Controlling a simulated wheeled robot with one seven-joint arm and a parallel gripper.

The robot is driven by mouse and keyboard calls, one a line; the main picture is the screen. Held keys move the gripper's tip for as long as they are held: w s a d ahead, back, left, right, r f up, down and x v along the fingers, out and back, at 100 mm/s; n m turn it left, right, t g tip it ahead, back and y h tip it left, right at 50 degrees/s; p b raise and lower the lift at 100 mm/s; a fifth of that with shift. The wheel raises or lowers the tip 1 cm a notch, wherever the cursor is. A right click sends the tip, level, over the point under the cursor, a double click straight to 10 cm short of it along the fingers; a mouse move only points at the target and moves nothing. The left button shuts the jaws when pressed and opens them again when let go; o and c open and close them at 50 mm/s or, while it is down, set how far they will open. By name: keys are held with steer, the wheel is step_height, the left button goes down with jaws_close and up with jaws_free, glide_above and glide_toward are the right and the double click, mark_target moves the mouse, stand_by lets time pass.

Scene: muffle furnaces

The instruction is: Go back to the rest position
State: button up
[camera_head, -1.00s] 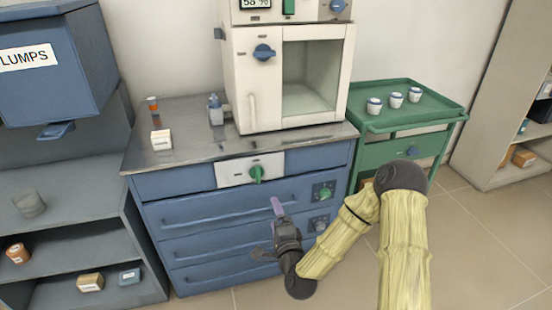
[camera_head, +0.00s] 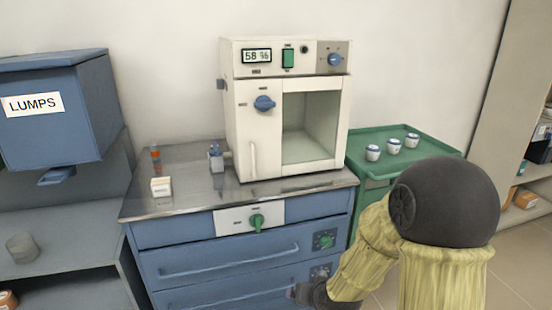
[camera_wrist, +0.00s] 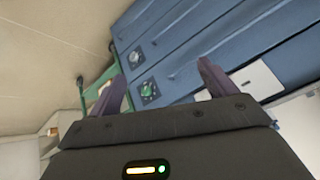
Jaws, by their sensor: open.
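My gripper (camera_wrist: 158,90) shows in the wrist view with its two purple-grey fingers spread apart and nothing between them. In the head view only a dark part of it shows low in the picture, in front of the blue drawer cabinet (camera_head: 180,235); the fingertips are not clear there. My arm in its yellow sleeve is folded, with the dark elbow high at the right. In the wrist view the fingers point toward the blue cabinet front (camera_wrist: 190,50) with its green knob, apart from it as far as I can tell.
A white furnace (camera_head: 255,130) with a display stands on the cabinet top. A small white box (camera_head: 161,187) and a bottle (camera_head: 216,158) stand beside it. A green cart (camera_head: 375,140) with three white cups is at the right. A blue LUMPS bin (camera_head: 60,135) is at the left.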

steer(key=s+d+r+n+g+h, duration=0.1)
steer(key=s+d+r+g, duration=0.15)
steer(key=s, duration=0.35)
steer(key=s+d+r+n+g+h, duration=0.1)
steer(key=s+d+r+g, duration=0.1)
steer(key=s+d+r, duration=0.3)
steer(key=w+p+v, duration=0.2)
steer(key=p+v, duration=1.1)
steer(key=p, duration=0.1)
steer(key=w+r+p+v, duration=0.1)
steer(key=w+p+v, duration=0.1)
steer(key=p+v, duration=1.2)
steer(key=shift+w+a+p, duration=0.2)
steer(key=shift+a+p, duration=0.35)
steer(key=shift+a, duration=0.1)
steer(key=shift+f, duration=0.1)
